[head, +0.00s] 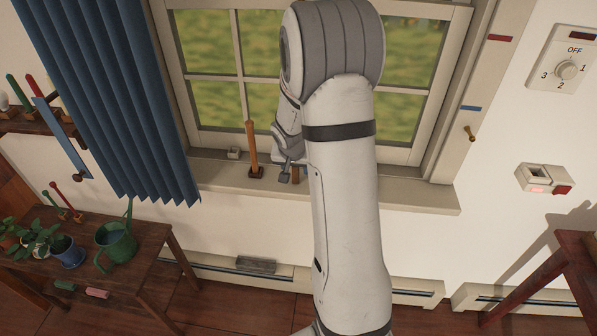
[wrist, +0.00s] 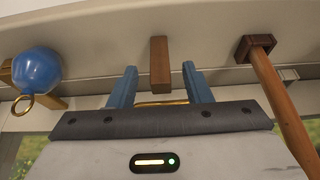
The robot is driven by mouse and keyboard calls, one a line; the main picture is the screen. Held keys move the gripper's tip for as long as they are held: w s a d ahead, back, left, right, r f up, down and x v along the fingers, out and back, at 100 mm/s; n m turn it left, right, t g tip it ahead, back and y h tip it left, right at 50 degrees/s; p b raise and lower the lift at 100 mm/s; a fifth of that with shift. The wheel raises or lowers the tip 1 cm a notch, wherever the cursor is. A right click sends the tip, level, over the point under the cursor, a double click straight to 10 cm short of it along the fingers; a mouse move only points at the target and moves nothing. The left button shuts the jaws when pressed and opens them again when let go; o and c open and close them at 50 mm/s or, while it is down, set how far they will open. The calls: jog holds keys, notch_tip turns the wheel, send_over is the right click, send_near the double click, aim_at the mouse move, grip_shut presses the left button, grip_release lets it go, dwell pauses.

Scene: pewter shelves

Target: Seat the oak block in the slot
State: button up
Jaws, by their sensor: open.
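A small brown wooden block (wrist: 159,64), which looks like the oak block, stands on the window sill in the wrist view. It also shows partly in the head view (head: 296,175), beside my gripper (head: 285,168). My gripper is open, its two blue fingers apart in the wrist view (wrist: 160,88). The block lies beyond and between the fingertips, and I see no contact. A white wall fitting (head: 534,171) with a box-like recess and a red light is at the right in the head view. I cannot tell whether this recess is the slot.
An upright orange-brown stick (head: 253,147) in a dark socket stands left of my gripper. A small pale box (head: 234,153) is further left on the sill (head: 400,192). A blue ball (wrist: 37,70) and brass ring show in the wrist view. The blue curtain (head: 120,90) hangs left.

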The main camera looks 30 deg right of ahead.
jog(key=shift+w+d+f, duration=0.1)
jog(key=shift+w+f, duration=0.05)
jog(key=shift+f, duration=0.25)
grip_shut()
